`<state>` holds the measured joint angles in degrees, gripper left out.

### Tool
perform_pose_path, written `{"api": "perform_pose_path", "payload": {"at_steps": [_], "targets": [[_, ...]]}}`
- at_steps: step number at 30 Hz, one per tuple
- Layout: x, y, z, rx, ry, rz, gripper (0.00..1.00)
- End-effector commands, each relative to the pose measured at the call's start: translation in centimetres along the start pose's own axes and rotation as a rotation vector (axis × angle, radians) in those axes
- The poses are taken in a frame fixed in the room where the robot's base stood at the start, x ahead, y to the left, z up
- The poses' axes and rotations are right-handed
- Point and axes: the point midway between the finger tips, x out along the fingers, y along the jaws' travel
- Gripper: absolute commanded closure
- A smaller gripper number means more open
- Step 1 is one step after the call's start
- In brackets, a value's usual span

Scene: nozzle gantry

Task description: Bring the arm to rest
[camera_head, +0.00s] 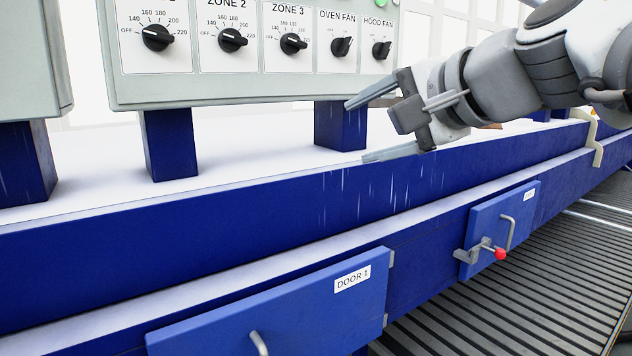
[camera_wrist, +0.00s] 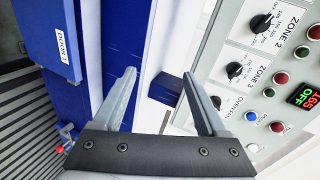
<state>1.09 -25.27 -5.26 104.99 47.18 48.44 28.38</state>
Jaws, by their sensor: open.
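My gripper (camera_head: 362,130) is at the end of my arm, which reaches in from the upper right in the head view. Its two fingers are spread wide apart with nothing between them. It hangs in front of the blue beam, below the control panel (camera_head: 240,88) and close to a blue post (camera_head: 338,126). In the wrist view, the open fingers (camera_wrist: 160,90) frame the blue beam and the white ledge. The panel lies to their right there, and the door 1 panel (camera_wrist: 58,50) lies to their left.
The control panel carries several black knobs, among them the hood fan knob (camera_head: 381,50). Below the beam (camera_head: 250,235) are door 1 (camera_head: 290,310) and a second small door (camera_head: 485,222) with a red-tipped latch (camera_head: 499,254). A slatted conveyor (camera_head: 540,290) runs at the lower right.

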Motion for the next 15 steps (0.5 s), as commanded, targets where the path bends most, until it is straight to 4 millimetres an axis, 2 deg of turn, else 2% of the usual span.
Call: {"api": "perform_pose_path", "payload": {"at_steps": [6, 9, 12, 15], "targets": [[-2.0, 12.9, 3.8, -0.44, -0.058, 0.385, 0.25], [-3.6, 18.5, 4.9, -0.636, -0.117, 0.541, 0.25], [-5.3, 22.8, 5.6, -0.794, -0.177, 0.663, 0.25], [-6.5, 25.7, 6.0, -0.905, -0.225, 0.744, 0.25]]}}
